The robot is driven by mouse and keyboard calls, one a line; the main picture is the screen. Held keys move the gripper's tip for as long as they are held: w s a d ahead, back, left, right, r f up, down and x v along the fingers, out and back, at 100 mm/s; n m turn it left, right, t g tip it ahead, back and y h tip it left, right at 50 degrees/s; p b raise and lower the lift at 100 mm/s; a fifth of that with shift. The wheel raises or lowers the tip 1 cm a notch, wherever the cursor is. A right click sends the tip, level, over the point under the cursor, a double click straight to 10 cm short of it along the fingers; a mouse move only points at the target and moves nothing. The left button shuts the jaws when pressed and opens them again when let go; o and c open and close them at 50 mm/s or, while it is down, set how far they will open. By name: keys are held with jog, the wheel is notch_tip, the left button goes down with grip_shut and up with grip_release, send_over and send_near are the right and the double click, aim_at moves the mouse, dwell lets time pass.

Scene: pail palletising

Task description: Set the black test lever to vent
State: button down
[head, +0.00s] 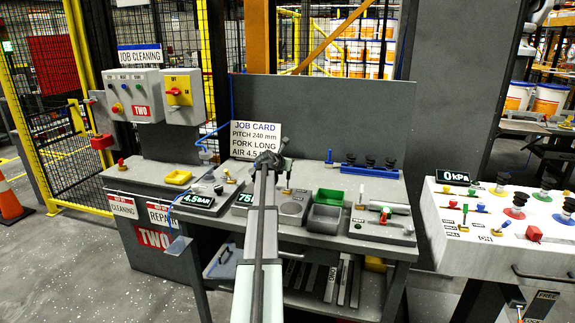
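My gripper (270,160) is at the end of my arm, above the grey bench (150,178) and in front of the job card (256,140). It is dark and small here, so its fingers cannot be told apart. A small dark upright handle (288,174) on a brass base stands just right of my gripper on the bench. It may be the black test lever, but I cannot read a vent mark beside it. My arm hides part of the bench and of a green number display (243,197) there.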

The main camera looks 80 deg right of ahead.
dwell(0.9)
jog(key=w+a+r, duration=0.2)
jog(key=a+r, duration=0.5)
jog(key=r, duration=0.4)
jog(key=shift+w, duration=0.15)
dwell(0.5)
